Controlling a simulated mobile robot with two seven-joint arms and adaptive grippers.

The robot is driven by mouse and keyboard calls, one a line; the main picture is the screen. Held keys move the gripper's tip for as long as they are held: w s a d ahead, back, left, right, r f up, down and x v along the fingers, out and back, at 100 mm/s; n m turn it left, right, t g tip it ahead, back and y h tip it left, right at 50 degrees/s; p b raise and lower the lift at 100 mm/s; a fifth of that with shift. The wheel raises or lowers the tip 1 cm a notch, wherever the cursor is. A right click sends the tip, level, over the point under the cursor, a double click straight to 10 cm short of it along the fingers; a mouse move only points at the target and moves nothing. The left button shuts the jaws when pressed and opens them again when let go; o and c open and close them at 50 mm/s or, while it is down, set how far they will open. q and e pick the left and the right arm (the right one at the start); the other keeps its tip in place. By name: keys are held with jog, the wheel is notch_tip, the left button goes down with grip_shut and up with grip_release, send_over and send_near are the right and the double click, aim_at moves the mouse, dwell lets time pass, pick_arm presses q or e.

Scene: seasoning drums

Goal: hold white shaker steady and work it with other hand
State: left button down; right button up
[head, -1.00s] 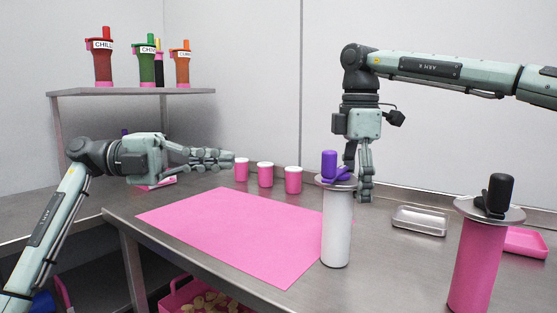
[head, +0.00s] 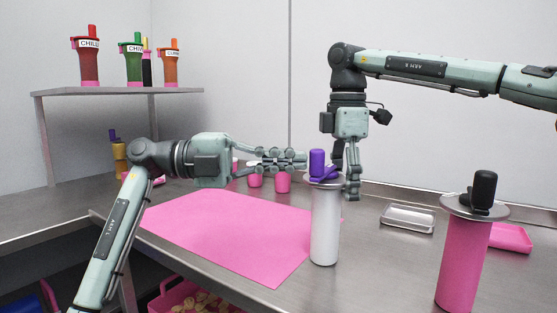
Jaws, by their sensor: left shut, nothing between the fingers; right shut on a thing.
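The white shaker (head: 324,228) stands upright on the steel table, with a grey disc lid and a purple crank knob (head: 317,163) on top. My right gripper (head: 352,192) points down from above at the lid's right edge. It is shut on the white shaker; the exact contact is partly hidden. My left gripper (head: 300,159) reaches in from the left, level, shut and empty. Its fingertips are just left of the purple knob; whether they touch it I cannot tell.
A pink mat (head: 225,235) covers the table left of the shaker. A pink drum with a black knob (head: 463,262) stands at right. A metal tray (head: 407,218) and a pink tray (head: 511,238) lie behind. Small pink cups (head: 283,183) stand behind my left gripper.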

pick_arm(q)
jog(key=shift+s+d+n+t, duration=0.3)
jog(key=shift+n+t, duration=0.3)
jog(key=shift+t, duration=0.4)
pick_arm(e)
jog(key=shift+f, duration=0.1)
pick_arm(q)
jog(key=shift+s+d+f+n+t, duration=0.1)
jog(key=shift+s+d+n+t, duration=0.1)
jog(key=shift+s+n+t, duration=0.3)
jog(key=shift+n+t, duration=0.4)
jog(key=shift+t, duration=0.5)
jog(key=shift+s+d, duration=0.4)
jog(key=shift+d, duration=0.4)
jog(key=shift+s+d, duration=0.45)
jog(key=shift+d, duration=0.3)
jog(key=shift+s+d, duration=0.4)
jog(key=shift+d, duration=0.5)
